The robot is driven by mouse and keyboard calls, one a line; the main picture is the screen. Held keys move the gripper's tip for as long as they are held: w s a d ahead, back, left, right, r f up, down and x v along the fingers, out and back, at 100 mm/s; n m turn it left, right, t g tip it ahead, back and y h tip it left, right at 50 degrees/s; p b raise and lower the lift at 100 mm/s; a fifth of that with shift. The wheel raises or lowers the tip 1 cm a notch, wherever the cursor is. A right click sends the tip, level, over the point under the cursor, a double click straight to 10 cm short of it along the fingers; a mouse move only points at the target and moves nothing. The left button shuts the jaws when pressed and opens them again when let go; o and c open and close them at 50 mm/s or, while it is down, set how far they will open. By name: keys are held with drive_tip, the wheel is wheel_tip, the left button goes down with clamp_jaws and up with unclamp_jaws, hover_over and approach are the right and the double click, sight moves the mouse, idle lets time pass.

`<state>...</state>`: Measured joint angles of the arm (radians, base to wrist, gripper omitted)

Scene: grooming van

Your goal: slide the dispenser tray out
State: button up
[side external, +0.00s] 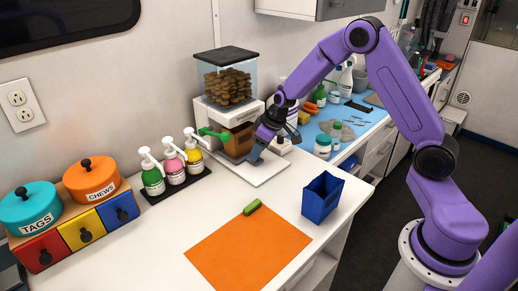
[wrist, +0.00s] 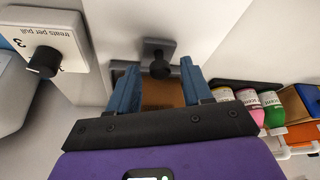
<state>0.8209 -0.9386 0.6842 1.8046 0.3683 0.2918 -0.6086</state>
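The treat dispenser (side external: 247,110) stands against the wall, with a clear hopper of brown treats on top and a green lever at its front. Its brown tray (side external: 238,141) shows low in the front, partly hidden by my gripper (side external: 256,152). In the wrist view, my gripper (wrist: 159,68) is open, with its two blue fingers apart. A black knob on a grey plate (wrist: 158,62) shows between and just beyond the fingertips. A brown surface (wrist: 163,95), apparently the tray, shows between the fingers. I cannot tell whether either finger touches anything.
A dial labelled "treats per pull" (wrist: 45,58) is left of the fingers. Pump bottles (side external: 172,165) stand left of the dispenser. An orange mat (side external: 240,250) with a green piece (side external: 252,206) and a blue open container (side external: 322,197) are in front. White counter between is clear.

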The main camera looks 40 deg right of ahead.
clamp_jaws()
drive_tip(key=s, duration=1.3)
drive_tip(key=shift+o, duration=0.6)
unclamp_jaws()
drive_tip(key=shift+r, duration=0.15)
